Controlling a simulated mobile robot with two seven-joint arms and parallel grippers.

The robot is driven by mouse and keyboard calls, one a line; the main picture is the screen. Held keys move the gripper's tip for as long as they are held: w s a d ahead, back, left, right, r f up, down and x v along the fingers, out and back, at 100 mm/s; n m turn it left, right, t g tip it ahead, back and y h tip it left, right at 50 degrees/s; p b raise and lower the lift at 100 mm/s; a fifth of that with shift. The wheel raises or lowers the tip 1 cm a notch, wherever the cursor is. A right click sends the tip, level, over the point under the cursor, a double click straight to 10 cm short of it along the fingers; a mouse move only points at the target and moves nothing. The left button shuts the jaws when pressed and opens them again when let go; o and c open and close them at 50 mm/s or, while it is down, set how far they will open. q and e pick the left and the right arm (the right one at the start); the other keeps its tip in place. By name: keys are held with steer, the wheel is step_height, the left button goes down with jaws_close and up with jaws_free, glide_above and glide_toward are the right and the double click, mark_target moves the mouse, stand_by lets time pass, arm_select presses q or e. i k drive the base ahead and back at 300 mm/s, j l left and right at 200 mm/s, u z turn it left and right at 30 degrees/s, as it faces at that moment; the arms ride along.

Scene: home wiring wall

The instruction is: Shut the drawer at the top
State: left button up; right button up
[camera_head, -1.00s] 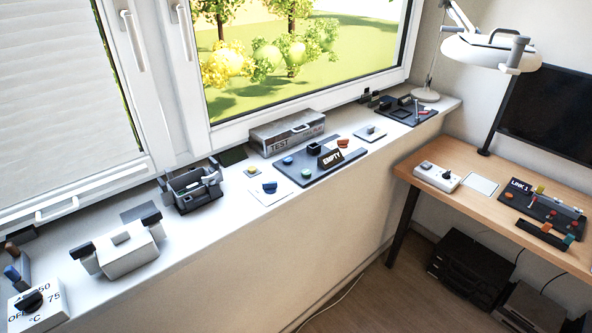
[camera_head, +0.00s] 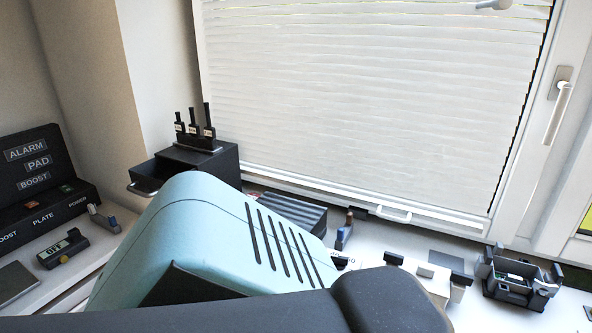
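A black cabinet (camera_head: 222,165) stands in the window corner at the back left. A black drawer (camera_head: 160,172) at its top sticks out to the left, clearly open, with a thin handle (camera_head: 140,189) on its front. The cabinet's lower part is hidden behind large teal and dark shapes close to the camera. Neither gripper shows in the head view, so I cannot see how far they are from the drawer.
Upright black switches (camera_head: 196,130) stand on the cabinet. A black panel labelled ALARM, PAD and BOOST (camera_head: 40,180) and a small OFF device (camera_head: 63,249) lie to the left. A ribbed black box (camera_head: 288,212) stands right of the cabinet. A black holder (camera_head: 520,278) is far right.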

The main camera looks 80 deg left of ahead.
mark_target(147, 178)
steer(key=u, duration=3.45)
